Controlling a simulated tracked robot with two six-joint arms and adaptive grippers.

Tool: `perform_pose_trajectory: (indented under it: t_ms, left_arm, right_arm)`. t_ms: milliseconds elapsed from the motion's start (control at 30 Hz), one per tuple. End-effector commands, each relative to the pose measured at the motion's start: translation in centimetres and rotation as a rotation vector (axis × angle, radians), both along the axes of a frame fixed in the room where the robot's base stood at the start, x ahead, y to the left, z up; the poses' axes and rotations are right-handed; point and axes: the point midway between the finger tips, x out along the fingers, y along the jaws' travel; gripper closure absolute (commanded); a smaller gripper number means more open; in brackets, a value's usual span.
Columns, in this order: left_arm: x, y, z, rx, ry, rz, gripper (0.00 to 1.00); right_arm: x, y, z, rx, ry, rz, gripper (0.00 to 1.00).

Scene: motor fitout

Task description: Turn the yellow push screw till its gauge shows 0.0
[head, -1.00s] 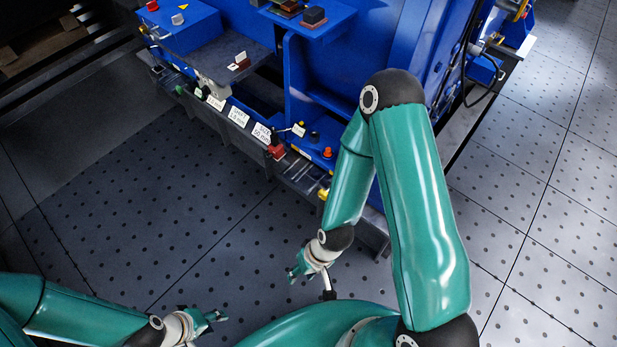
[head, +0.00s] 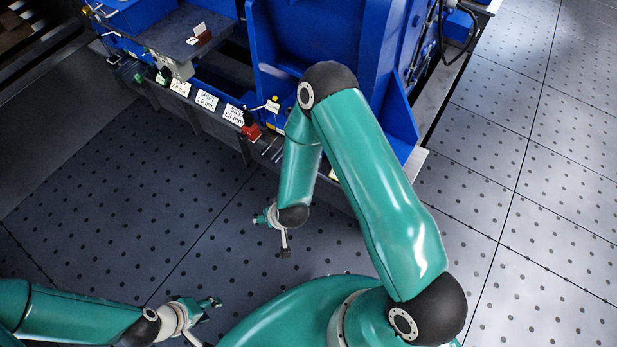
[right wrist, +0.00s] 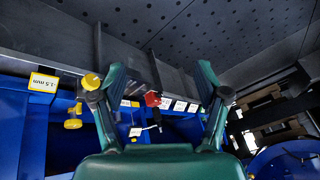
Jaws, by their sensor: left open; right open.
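In the right wrist view a yellow knob (right wrist: 91,81) shows beside the left finger, and a second yellow knob (right wrist: 73,122) hangs lower at the blue machine. I cannot tell which is the push screw. A yellow-edged label (right wrist: 44,83) with an mm reading is left of them, upside down; its digits are hard to read. My right gripper (right wrist: 160,85) is open and empty, and no contact with the knobs is clear. In the head view the right gripper (head: 265,216) is over the floor before the machine. My left gripper (head: 212,303) is open and empty, low over the floor.
The blue machine (head: 320,35) fills the top, with a front rail carrying white mm labels (head: 206,100) and a red block (head: 251,131). A small tagged lever (head: 272,104) stands near the block. My right arm hides part of the rail. Dotted floor (head: 110,200) is free.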

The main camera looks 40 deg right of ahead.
Motion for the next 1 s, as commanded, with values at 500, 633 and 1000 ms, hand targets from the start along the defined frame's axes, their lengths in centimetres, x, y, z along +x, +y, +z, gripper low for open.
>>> perform_pose_trajectory:
  t_ms: [500, 633, 1000]
  left_arm:
    - [0.0, 0.0, -21.8, 0.0, 0.0, 0.0, 0.59]
    - [0.0, 0.0, -24.1, 0.0, 0.0, 0.0, 0.59]
    - [0.0, 0.0, -25.4, 0.0, 0.0, 0.0, 0.59]
  right_arm:
    - [11.6, -7.0, -16.2, -0.847, -0.61, -0.613, 0.26]
    - [10.1, -6.9, -16.8, -1.006, -0.642, -0.706, 0.26]
    - [9.4, -8.2, -16.5, -1.122, -0.648, -0.773, 0.26]
